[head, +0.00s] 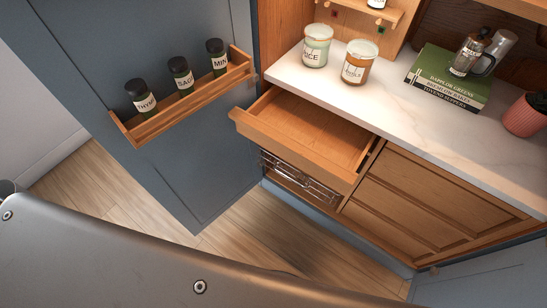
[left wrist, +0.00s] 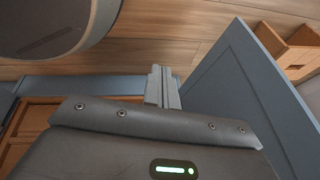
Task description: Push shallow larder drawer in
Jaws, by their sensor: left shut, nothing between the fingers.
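The shallow larder drawer (head: 292,150) is wooden and stands pulled out below the white counter in the head view. Its inside looks empty. My left gripper (left wrist: 162,72) shows in the left wrist view with its grey fingers together and nothing between them. Light wooden cabinet parts show at the lower left of that view, partly hidden by my wrist; I cannot tell whether they include the drawer. No gripper shows at the drawer in the head view. My right gripper is in neither view.
A blue door (head: 190,185) stands open left of the drawer, bearing a rack (head: 190,104) of spice jars. A wire basket (head: 300,178) sits under the drawer. Jars, green books (head: 440,80) and a pink cup (head: 524,115) stand on the counter (head: 425,125).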

